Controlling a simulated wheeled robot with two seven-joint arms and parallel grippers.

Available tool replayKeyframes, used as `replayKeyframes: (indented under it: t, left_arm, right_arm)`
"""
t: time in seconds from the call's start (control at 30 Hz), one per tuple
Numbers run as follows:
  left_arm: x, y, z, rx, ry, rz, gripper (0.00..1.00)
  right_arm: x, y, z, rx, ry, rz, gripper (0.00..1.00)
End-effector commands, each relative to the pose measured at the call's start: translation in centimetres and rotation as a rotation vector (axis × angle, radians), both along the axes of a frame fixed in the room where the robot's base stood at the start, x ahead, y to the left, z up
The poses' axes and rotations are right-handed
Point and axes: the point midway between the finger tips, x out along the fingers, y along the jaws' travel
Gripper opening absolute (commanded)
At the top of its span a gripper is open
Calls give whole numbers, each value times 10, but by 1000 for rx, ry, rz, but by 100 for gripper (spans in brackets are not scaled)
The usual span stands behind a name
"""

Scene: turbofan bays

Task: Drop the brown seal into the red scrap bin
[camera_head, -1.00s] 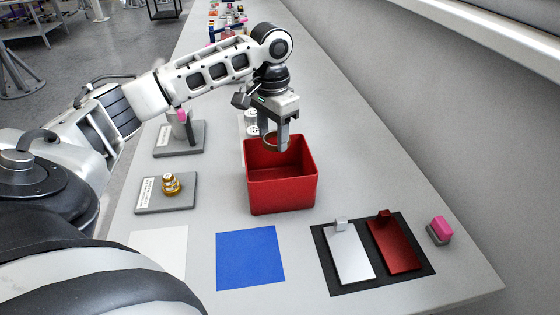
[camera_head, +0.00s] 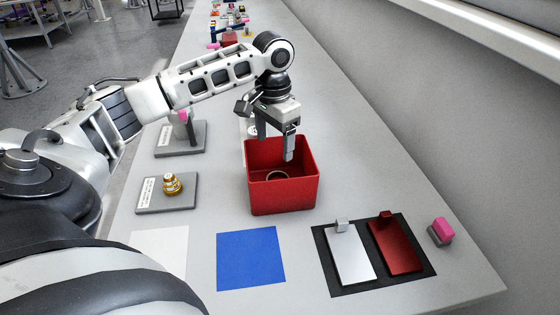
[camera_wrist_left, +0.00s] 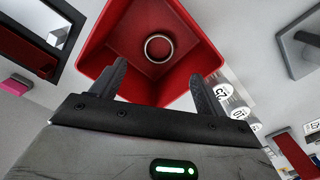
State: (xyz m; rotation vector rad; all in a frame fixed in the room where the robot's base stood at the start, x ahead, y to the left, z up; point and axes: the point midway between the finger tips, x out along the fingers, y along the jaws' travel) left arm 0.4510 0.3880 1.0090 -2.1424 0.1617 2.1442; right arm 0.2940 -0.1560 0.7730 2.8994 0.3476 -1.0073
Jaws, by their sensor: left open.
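The brown seal (camera_head: 277,175) is a ring lying inside the red scrap bin (camera_head: 284,199), on or close to its floor. In the left wrist view the seal (camera_wrist_left: 159,48) shows as a whole ring within the walls of the bin (camera_wrist_left: 100,52). My left gripper (camera_head: 276,148) is over the back part of the bin, fingers pointing down. Its two fingers are apart with nothing between them, and the seal is below them. The left gripper (camera_wrist_left: 160,85) also shows in the left wrist view. My right gripper is not in view.
A blue mat (camera_head: 250,258) and a white mat (camera_head: 160,252) lie in front. A black mat (camera_head: 337,283) with white and red plates is at right, beside a pink-and-grey block (camera_head: 440,231). Grey stands (camera_head: 150,204) are left of the bin. Bench right of the bin is clear.

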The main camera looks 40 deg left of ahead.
Motion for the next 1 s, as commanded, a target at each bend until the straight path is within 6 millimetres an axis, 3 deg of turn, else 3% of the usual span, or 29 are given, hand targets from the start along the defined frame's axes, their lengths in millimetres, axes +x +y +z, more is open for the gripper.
replayKeyframes:
  t: [0.17,0.5,0.8,1.0]
  left_arm:
    - [1,0,26,-1,-7,-1,74]
    - [1,0,112,1,-7,-1,74]
    - [1,0,146,1,-4,-1,74]
    - [0,0,155,0,-1,0,74]
  right_arm:
    - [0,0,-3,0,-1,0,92]
    - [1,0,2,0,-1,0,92]
    - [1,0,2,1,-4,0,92]
    - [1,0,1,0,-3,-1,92]
